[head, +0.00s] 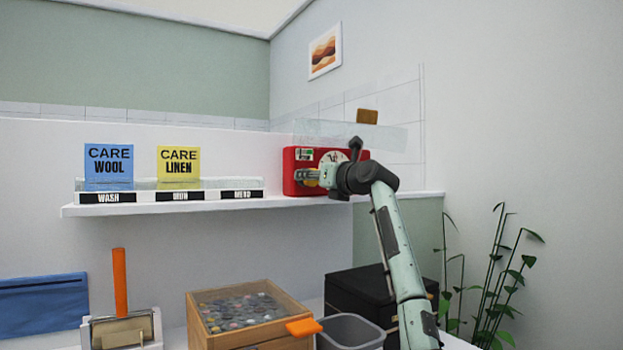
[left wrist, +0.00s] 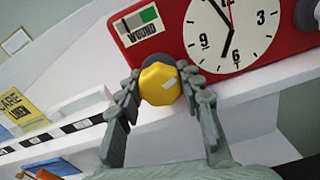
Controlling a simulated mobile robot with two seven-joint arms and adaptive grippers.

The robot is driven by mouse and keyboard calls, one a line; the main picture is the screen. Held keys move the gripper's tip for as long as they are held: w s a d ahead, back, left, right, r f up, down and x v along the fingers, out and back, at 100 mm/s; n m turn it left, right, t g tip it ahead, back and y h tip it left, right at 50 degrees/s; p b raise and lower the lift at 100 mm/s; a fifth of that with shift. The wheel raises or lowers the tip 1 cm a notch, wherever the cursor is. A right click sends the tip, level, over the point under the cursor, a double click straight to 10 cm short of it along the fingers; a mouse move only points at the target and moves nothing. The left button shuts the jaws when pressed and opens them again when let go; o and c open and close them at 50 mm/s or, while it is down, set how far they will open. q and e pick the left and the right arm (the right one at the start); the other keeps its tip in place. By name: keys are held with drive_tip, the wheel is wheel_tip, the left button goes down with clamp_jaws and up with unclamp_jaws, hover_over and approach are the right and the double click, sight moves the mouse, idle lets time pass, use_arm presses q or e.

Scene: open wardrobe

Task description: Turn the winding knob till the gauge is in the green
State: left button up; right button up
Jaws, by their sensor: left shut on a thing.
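A red clock box (head: 293,186) sits at the right end of the wall shelf. It also shows in the left wrist view (left wrist: 276,52), with a white dial (left wrist: 228,35). A gauge (left wrist: 141,26) marked WOUND is left of the dial, with a green part at its right; its exact reading is too small to tell. A yellow faceted knob (left wrist: 160,84) with a pale mark is below the gauge. My left gripper (head: 312,176) is at the box's front; in the left wrist view its two fingers (left wrist: 160,90) are closed on the knob's sides. My right gripper is not in view.
A clear panel (head: 340,131) with a brown tab (head: 367,116) is just above the box. CARE WOOL (head: 109,166) and CARE LINEN (head: 178,166) cards stand on the shelf (head: 100,210) to the left. A wooden case (head: 248,310), grey bin (head: 350,330) and black box (head: 350,290) are below.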

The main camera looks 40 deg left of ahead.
use_arm(q)
drive_tip(key=m, duration=0.4)
drive_tip(key=shift+m, duration=0.3)
drive_tip(key=m, duration=0.4)
drive_tip(key=shift+m, duration=0.3)
drive_tip(key=m, duration=0.4)
drive_tip(key=shift+m, duration=0.3)
drive_tip(key=m, duration=1.3)
drive_tip(key=shift+m, duration=0.3)
drive_tip(key=m, duration=0.8)
drive_tip(key=shift+m, duration=0.3)
drive_tip(key=shift+m, duration=0.3)
